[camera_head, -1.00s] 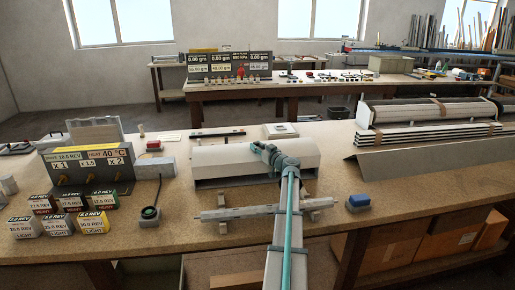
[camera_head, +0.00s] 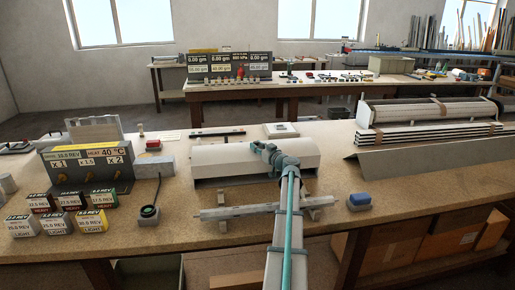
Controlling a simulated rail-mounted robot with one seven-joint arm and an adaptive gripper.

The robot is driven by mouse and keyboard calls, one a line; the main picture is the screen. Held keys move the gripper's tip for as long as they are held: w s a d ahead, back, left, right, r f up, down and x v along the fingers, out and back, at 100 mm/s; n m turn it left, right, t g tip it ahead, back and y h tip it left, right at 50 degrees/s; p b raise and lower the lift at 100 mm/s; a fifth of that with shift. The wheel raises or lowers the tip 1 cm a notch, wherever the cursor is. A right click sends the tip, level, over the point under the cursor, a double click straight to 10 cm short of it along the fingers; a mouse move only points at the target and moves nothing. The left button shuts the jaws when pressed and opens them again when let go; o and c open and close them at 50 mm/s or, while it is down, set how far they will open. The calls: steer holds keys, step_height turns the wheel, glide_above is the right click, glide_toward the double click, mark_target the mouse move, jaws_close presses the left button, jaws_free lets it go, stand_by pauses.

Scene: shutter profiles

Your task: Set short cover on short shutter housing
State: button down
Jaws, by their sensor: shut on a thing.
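A short white shutter housing with a curved cover on top (camera_head: 225,160) lies on the middle of the workbench. My arm reaches over it from the front. My gripper (camera_head: 268,152) is at the cover's upper right part, shut on the cover. The fingertips are small and partly hidden by my wrist. The cover and the housing look nearly closed together, and I cannot tell whether they touch all along. A dark gap shows under the cover's front edge.
A grey rail on stands (camera_head: 240,211) lies in front of the housing. A blue button box (camera_head: 360,201) is to its right. A long cover (camera_head: 440,147) and slats are further right. Weight blocks and a grey control box (camera_head: 88,165) stand at the left.

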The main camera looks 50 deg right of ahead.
steer(key=shift+f+b, duration=0.2)
steer(key=shift+b, duration=0.3)
stand_by(0.3)
steer(key=c, duration=0.9)
jaws_free()
steer(key=shift+o, duration=0.2)
steer(key=shift+s, duration=0.1)
steer(key=v, duration=1.1)
steer(key=shift+s+a, duration=0.2)
steer(key=shift+s, duration=0.15)
